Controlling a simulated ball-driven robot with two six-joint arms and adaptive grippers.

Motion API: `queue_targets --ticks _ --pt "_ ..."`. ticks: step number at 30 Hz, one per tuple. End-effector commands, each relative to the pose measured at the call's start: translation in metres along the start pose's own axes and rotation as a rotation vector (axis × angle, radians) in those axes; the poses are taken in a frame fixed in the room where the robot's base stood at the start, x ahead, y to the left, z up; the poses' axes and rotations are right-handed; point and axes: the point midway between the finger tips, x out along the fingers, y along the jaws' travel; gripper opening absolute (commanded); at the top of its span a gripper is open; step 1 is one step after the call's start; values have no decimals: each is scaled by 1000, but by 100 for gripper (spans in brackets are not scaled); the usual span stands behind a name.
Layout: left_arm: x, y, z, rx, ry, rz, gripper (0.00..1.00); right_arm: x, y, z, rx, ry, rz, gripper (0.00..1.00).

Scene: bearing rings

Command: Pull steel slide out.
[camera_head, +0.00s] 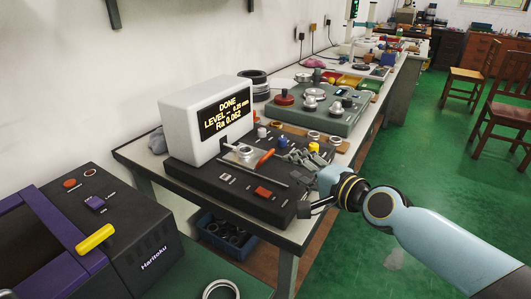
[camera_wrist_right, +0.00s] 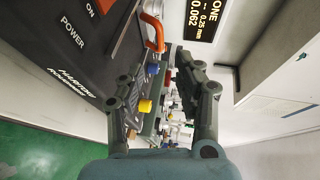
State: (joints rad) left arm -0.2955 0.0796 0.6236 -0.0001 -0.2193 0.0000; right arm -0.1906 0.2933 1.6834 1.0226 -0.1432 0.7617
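The steel slide (camera_head: 243,153) is a flat pale plate at the foot of the white display unit (camera_head: 206,117), with a small ring (camera_head: 246,151) on it. An orange handle (camera_head: 265,158) stands at its front right end. In the right wrist view the orange handle (camera_wrist_right: 155,34) shows ahead, beyond the fingertips. My right gripper (camera_head: 294,182) comes in from the right over the dark tester base (camera_head: 220,178). Its fingers are spread, with nothing between them in the wrist view (camera_wrist_right: 160,62), and it is apart from the handle. My left gripper is out of view.
A blue knob (camera_head: 282,142) and a yellow knob (camera_head: 313,148) stand on the base close to my right fingers. A green-grey device (camera_head: 325,112) stands behind. A purple and black machine (camera_head: 110,225) is at left.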

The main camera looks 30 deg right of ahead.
Motion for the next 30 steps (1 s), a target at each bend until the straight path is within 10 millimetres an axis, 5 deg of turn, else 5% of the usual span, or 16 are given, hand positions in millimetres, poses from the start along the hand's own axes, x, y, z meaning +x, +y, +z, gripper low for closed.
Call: queue_targets --ticks 7,15,28,30 --pt "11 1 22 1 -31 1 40 46 2 0 0 1 -2 34" --pt "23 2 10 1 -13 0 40 91 2 0 -1 1 0 34" --pt "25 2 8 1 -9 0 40 102 1 0 -1 0 1 34" --pt "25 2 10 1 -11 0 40 102 1 0 -1 0 1 25"
